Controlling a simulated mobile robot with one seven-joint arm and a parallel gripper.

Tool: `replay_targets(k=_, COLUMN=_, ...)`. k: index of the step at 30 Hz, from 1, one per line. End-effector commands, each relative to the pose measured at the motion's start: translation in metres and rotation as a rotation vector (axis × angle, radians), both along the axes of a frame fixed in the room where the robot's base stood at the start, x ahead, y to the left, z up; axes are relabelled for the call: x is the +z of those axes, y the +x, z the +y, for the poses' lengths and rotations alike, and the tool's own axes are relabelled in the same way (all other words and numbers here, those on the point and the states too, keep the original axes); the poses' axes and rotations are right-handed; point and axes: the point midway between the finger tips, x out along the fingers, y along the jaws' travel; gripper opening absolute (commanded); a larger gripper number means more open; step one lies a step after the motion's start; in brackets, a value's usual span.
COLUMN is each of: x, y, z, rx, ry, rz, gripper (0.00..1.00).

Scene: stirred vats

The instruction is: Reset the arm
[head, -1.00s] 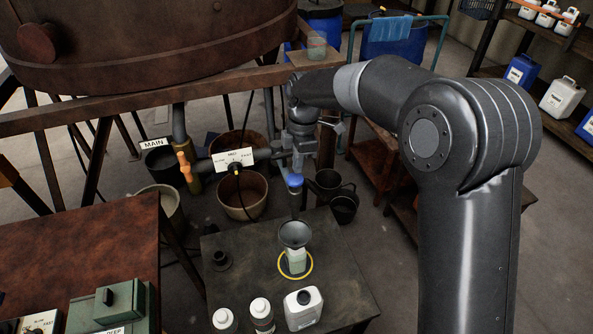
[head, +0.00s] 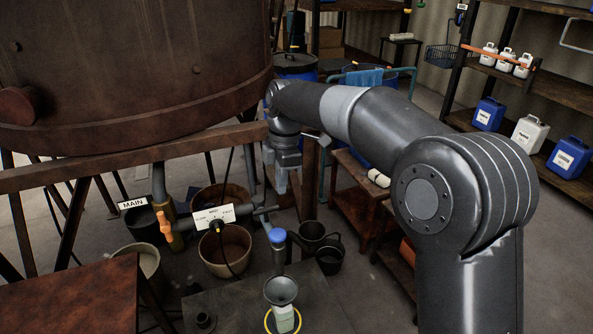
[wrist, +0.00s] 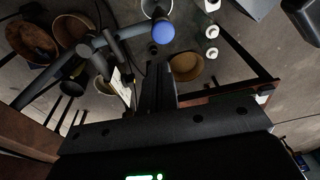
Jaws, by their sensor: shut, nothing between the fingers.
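My arm reaches out from the right, bent at its elbow, with its forearm pointing to the far left. My gripper (head: 281,183) hangs downward beside the wooden beam, behind the pipes and above the floor. In the wrist view its fingers (wrist: 158,88) are together with nothing held between them. The gripper is up and beyond the small table (head: 230,300), apart from the blue-topped valve (head: 277,237) and the grey funnel (head: 281,290). The funnel sits on a pale bottle (head: 284,317) inside a yellow ring.
A large brown vat (head: 130,70) and its beam (head: 130,155) stand left of the gripper. A shelf with jugs (head: 530,134) stands at the right.

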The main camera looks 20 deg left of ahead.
Motion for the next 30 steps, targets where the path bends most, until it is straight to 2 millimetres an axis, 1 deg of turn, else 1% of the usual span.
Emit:
replay_targets(k=4, x=0.0, y=0.0, z=0.0, rx=-0.001, ry=0.001, rz=-0.001, gripper=0.0)
replay_targets(k=6, x=0.002, y=0.001, z=-0.004, rx=-0.016, ry=0.0, rz=-0.005, gripper=0.0)
replay_targets(k=8, x=0.007, y=0.001, z=-0.012, rx=-0.05, ry=-0.003, rz=-0.014, gripper=0.0)
replay_targets(k=11, x=0.02, y=0.002, z=-0.037, rx=-0.154, ry=-0.006, rz=-0.043, gripper=0.0)
replay_targets(k=14, x=0.036, y=0.0, z=-0.074, rx=-0.31, ry=-0.008, rz=-0.078, gripper=0.0)
replay_targets(k=15, x=0.042, y=-0.001, z=-0.09, rx=-0.379, ry=-0.006, rz=-0.095, gripper=0.0)
replay_targets(k=20, x=0.062, y=-0.012, z=-0.152, rx=-0.655, ry=0.006, rz=-0.149, gripper=0.0)
replay_targets(k=21, x=0.066, y=-0.015, z=-0.167, rx=-0.724, ry=0.012, rz=-0.163, gripper=0.0)
replay_targets(k=23, x=0.071, y=-0.022, z=-0.19, rx=-0.83, ry=0.022, rz=-0.179, gripper=0.0)
replay_targets(k=24, x=0.074, y=-0.027, z=-0.205, rx=-0.897, ry=0.03, rz=-0.19, gripper=0.0)
replay_targets(k=26, x=0.078, y=-0.036, z=-0.227, rx=-1.004, ry=0.044, rz=-0.206, gripper=0.0)
replay_targets(k=30, x=0.082, y=-0.059, z=-0.276, rx=-1.25, ry=0.086, rz=-0.235, gripper=0.0)
